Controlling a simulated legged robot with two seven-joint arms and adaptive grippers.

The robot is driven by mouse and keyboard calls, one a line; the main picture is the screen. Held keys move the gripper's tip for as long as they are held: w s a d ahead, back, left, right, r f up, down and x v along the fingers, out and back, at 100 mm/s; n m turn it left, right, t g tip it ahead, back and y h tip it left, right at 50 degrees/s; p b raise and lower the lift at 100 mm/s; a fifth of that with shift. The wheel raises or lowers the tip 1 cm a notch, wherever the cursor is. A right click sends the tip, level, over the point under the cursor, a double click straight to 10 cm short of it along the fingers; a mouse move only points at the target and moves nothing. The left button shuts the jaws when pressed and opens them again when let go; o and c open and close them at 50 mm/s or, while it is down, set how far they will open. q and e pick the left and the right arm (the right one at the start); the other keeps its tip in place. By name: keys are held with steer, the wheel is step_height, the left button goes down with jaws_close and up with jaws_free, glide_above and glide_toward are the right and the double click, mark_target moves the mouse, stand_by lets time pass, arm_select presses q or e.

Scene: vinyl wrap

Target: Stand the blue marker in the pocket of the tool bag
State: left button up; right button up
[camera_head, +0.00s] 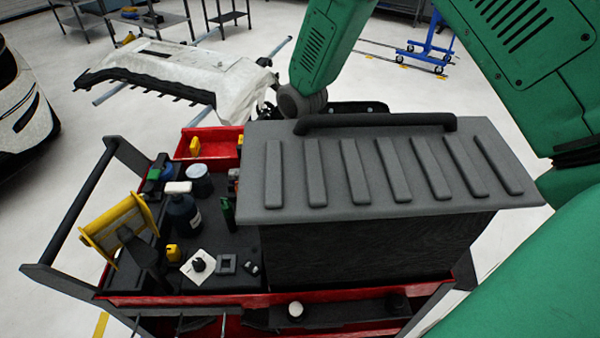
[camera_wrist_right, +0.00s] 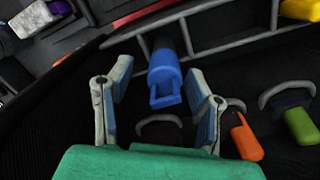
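In the right wrist view a blue marker (camera_wrist_right: 165,77) stands out between the two spread fingers of my right gripper (camera_wrist_right: 160,105), with gaps on both sides. The gripper looks open. Dark fabric (camera_wrist_right: 60,115), which looks like part of the tool bag, lies below, with several grey loops. One loop (camera_wrist_right: 158,122) is just under the marker's lower end; I cannot tell whether the marker is inside it. In the head view, my right arm reaches down behind the large grey box, which hides the gripper and marker. My left gripper is not in view.
An orange item (camera_wrist_right: 246,138) and a green item (camera_wrist_right: 300,126) sit at neighbouring loops. A grey divider (camera_wrist_right: 225,47) runs behind the marker. In the head view, the ribbed grey box (camera_head: 390,180) stands on a red cart (camera_head: 215,140) beside bottles and small parts.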

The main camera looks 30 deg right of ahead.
step_height(320, 180, up, 12)
steer(key=shift+s+a, duration=0.15)
steer(key=shift+s, duration=0.05)
stand_by(0.4)
